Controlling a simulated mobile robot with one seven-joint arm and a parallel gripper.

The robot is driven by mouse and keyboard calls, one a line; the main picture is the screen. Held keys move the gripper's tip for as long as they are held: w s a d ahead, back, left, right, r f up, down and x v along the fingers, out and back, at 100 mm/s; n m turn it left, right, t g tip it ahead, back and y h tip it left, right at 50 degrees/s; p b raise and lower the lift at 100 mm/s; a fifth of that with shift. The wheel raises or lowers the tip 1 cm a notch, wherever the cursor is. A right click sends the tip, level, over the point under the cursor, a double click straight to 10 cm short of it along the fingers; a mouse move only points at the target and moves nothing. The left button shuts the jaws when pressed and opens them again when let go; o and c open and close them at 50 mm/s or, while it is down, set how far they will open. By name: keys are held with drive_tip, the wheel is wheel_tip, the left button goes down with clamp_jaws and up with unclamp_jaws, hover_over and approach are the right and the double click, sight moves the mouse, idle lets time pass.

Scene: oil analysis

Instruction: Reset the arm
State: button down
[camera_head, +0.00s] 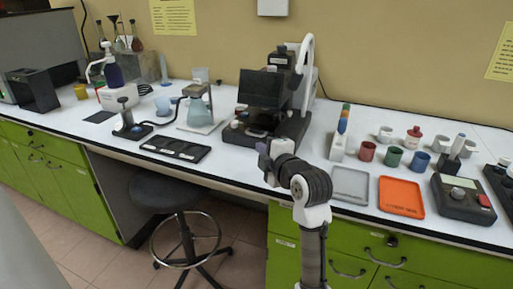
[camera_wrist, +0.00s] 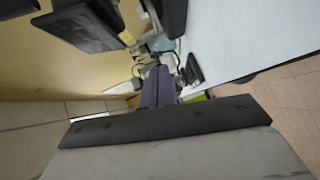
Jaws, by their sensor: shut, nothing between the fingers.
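My gripper (camera_head: 264,158) is above the front edge of the white bench, in front of the black-screened instrument (camera_head: 262,88). My arm comes up from the bottom of the head view and bends toward the left at its end. In the wrist view, the two purple fingers of my gripper (camera_wrist: 157,85) lie together with nothing between them. The instrument's dark screen (camera_wrist: 85,25) shows at the upper left of the wrist view, close to the gripper.
A grey tray (camera_head: 350,184) and an orange tray (camera_head: 401,197) lie right of my arm, with several cups behind. A black slotted tray (camera_head: 174,149) and a glass flask (camera_head: 197,106) stand left. A round stool (camera_head: 164,191) is below the bench edge.

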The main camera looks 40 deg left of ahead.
drive_tip(key=shift+v, duration=1.7)
drive_tip(key=shift+s+a+r, duration=0.1)
drive_tip(key=shift+r, duration=0.1)
